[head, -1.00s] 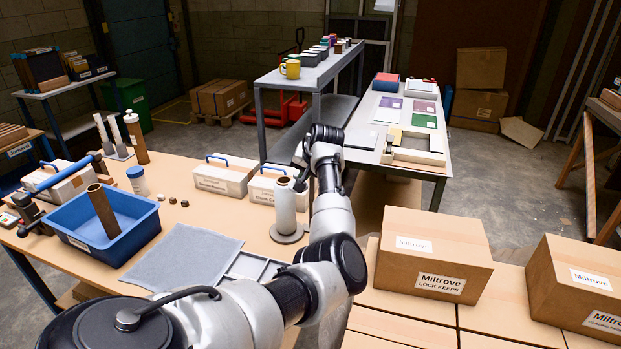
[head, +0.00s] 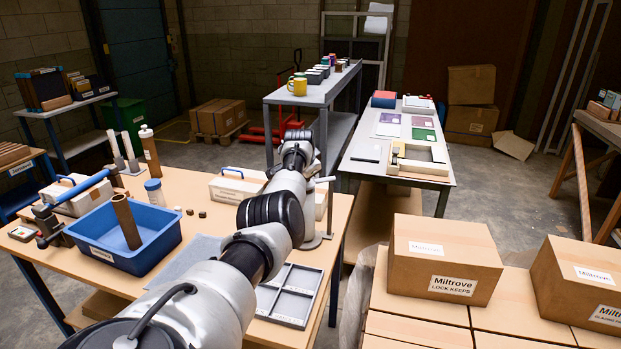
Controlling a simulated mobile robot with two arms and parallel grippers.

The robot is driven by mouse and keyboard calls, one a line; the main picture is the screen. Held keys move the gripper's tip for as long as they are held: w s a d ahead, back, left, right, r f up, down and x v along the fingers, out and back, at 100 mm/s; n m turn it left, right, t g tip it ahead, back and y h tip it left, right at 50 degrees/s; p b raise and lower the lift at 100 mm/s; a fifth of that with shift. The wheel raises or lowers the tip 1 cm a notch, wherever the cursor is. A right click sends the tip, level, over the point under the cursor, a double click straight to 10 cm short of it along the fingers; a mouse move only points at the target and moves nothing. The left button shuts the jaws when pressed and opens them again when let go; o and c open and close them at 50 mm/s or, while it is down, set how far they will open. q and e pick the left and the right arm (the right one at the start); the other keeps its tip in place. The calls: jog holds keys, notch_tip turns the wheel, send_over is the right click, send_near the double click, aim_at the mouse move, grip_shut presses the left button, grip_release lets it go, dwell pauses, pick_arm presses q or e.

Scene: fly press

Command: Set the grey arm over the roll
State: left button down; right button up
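One arm of mine, which I take as the left, reaches from the lower left across the table. Its far end, with my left gripper (head: 298,137), is a dark shape above the table's far side. The fingers cannot be made out there. The white roll (head: 310,214) stands upright on a round grey base (head: 311,242), just right of my arm, which hides much of it. A thin upright post (head: 331,204) stands at its right. A short pale piece (head: 322,180), perhaps the grey arm, shows near the post's top; whether it lies over the roll is unclear. My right gripper is out of view.
A blue bin (head: 160,235) holding a brown tube (head: 126,222) is on the table's left. A grey divided tray (head: 290,295) lies at the front right. A white case (head: 228,188) stands behind my arm. Cardboard boxes (head: 443,257) fill the right.

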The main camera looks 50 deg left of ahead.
pick_arm(q)
jog(key=shift+w+a+f, duration=0.1)
jog(key=shift+w+a, duration=0.05)
jog(key=shift+a, duration=0.15)
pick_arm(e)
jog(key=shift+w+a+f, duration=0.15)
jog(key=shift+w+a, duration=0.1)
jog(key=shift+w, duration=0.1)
